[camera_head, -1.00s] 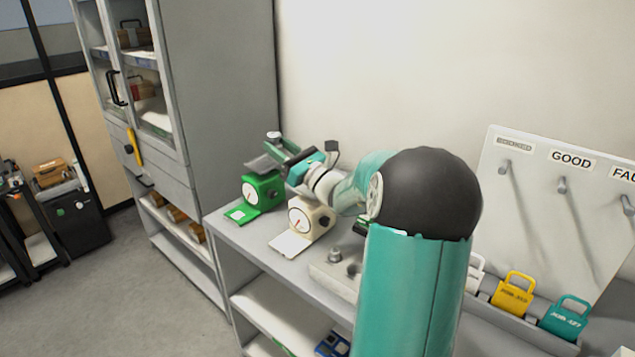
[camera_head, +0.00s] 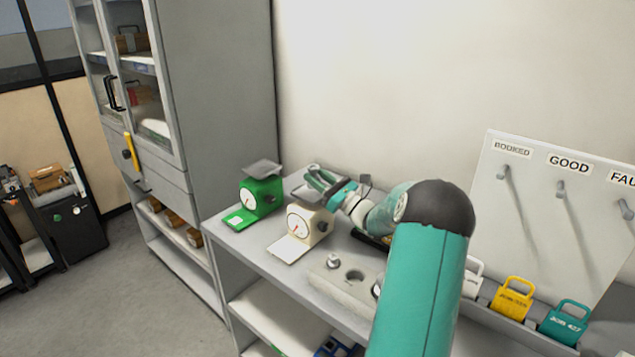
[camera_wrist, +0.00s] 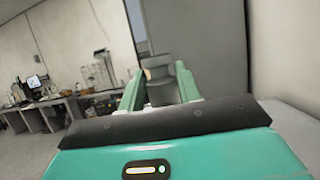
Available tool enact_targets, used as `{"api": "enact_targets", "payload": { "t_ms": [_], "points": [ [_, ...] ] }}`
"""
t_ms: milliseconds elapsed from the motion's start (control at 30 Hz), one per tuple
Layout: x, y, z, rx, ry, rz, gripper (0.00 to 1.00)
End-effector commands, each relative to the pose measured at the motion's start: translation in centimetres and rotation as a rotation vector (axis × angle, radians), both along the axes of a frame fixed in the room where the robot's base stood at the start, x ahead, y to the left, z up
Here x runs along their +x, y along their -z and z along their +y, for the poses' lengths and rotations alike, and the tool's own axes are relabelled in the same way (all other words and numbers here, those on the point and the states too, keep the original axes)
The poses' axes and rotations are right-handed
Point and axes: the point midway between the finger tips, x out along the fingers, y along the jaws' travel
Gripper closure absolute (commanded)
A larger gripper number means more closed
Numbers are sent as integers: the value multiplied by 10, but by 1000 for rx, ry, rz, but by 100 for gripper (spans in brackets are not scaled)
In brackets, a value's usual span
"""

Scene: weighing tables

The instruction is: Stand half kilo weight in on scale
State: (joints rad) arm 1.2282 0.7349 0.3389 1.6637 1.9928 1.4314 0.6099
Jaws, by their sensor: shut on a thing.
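My gripper (camera_head: 318,178) is shut on a grey metal weight (camera_wrist: 160,90), which stands between the fingers in the wrist view. In the head view it is mostly hidden by the fingers. The gripper is behind and just right of the cream scale (camera_head: 304,223), near its grey pan; I cannot tell the exact gap. A green scale (camera_head: 264,194) with a bare grey pan (camera_head: 263,167) stands to the left. No legible marking tells me which one is the in scale.
A weight block (camera_head: 335,284) with a round hole lies right of the cream scale, a small metal weight (camera_head: 333,261) at its back edge. Tags (camera_head: 512,299) stand below a hook board (camera_head: 560,215) at right. A tall cabinet (camera_head: 215,110) rises left of the table.

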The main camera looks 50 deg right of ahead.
Motion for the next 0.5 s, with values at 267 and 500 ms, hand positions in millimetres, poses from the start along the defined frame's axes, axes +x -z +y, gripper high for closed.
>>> {"api": "enact_targets", "payload": {
  "t_ms": [267, 500],
  "points": [
    [0, 11, 1, -3, -1, -3, 100],
    [0, 15, 1, -1, -1, 0, 62]
  ]
}}
